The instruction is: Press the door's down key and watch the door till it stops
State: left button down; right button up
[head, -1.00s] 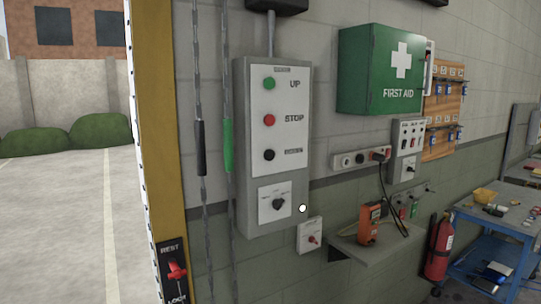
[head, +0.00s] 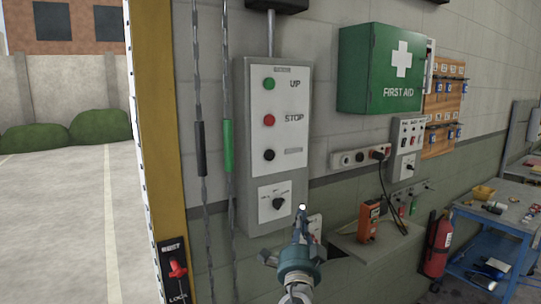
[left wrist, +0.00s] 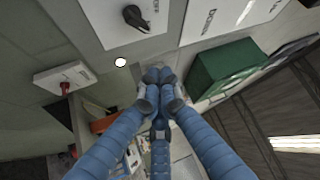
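The grey door control box (head: 243,120) hangs on the wall in the head view. Its white plate carries a green UP button (head: 268,84), a red STOP button (head: 269,120) and a black button (head: 268,155) whose label is too blurred to read. A black rotary knob (head: 278,203) sits below; it also shows in the left wrist view (left wrist: 136,16). My left gripper (head: 302,222) is in front of the box's lower right corner, below the buttons. In the left wrist view its blue fingers (left wrist: 158,77) are together and empty. The door panel and my right gripper are not seen.
The doorway at left opens on a paved yard (head: 60,220). Pull chains (head: 201,150) hang left of the box. A red REST/LOCK lever (head: 177,268) is low on the yellow post. A first aid box (head: 380,68), shelf (head: 368,245) and extinguisher (head: 437,245) stand right.

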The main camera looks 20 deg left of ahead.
aim_at(270, 155)
pick_arm(q)
jog(key=s+r+t+y, duration=0.2)
jog(key=s+r+y, duration=0.1)
jog(key=r, duration=1.2)
jog(key=shift+s+a+r+n, duration=0.15)
jog(key=shift+s+a+n, duration=0.15)
jog(key=shift+n, duration=0.1)
jog(key=w+a, duration=0.1)
jog(key=a, duration=0.1)
jog(key=w+a+b, duration=0.1)
jog(key=w+a, duration=0.3)
jog(key=a, duration=0.1)
jog(key=shift+w+b, duration=0.25)
jog(key=shift+b, duration=0.1)
